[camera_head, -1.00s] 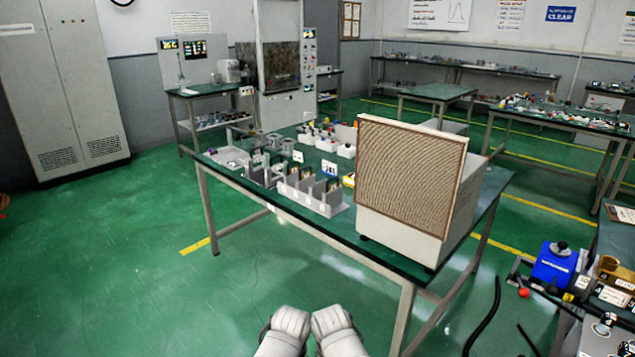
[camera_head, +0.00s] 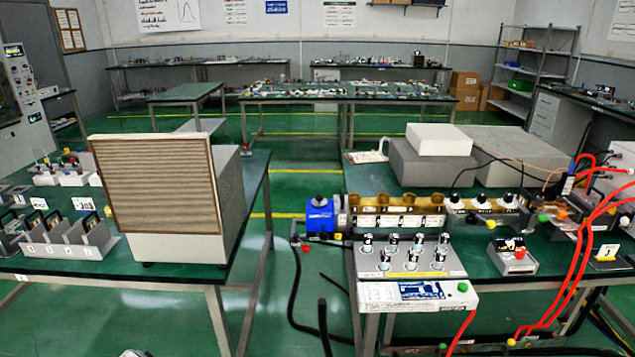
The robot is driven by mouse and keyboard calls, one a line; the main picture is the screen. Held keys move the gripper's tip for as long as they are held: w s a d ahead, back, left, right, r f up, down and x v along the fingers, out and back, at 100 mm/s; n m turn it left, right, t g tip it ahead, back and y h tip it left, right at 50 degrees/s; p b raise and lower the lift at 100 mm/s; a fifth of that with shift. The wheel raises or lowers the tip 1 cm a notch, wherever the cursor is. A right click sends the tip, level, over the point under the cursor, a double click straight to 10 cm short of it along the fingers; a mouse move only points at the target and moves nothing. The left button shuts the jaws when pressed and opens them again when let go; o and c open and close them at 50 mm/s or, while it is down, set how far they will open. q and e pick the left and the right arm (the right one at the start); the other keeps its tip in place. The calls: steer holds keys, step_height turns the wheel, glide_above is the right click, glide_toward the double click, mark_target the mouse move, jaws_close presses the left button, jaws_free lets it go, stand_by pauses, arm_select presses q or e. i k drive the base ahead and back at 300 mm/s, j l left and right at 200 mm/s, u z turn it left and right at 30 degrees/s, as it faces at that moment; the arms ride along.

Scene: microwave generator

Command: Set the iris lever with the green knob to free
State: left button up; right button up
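I cannot make out the iris lever for certain. A small green knob (camera_head: 463,286) sits at the right end of the white front panel with a blue display on the right-hand bench. Another green knob (camera_head: 543,218) stands farther right among the bench parts, beside a yellow one. Both are too small to show a lever position or a free marking. Neither gripper is in view. Only a small pale piece, likely part of my arm, shows at the bottom edge, far from the knobs.
The right-hand bench (camera_head: 358,183) carries a row of brass parts (camera_head: 395,202), a silver-knobbed panel (camera_head: 380,262), a blue unit (camera_head: 320,216) and red cables (camera_head: 577,260). A large cream box (camera_head: 185,247) stands on the left bench. Green floor lies between, with black hoses (camera_head: 294,300).

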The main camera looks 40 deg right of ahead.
mark_target(542, 218)
steer(key=z, duration=2.85)
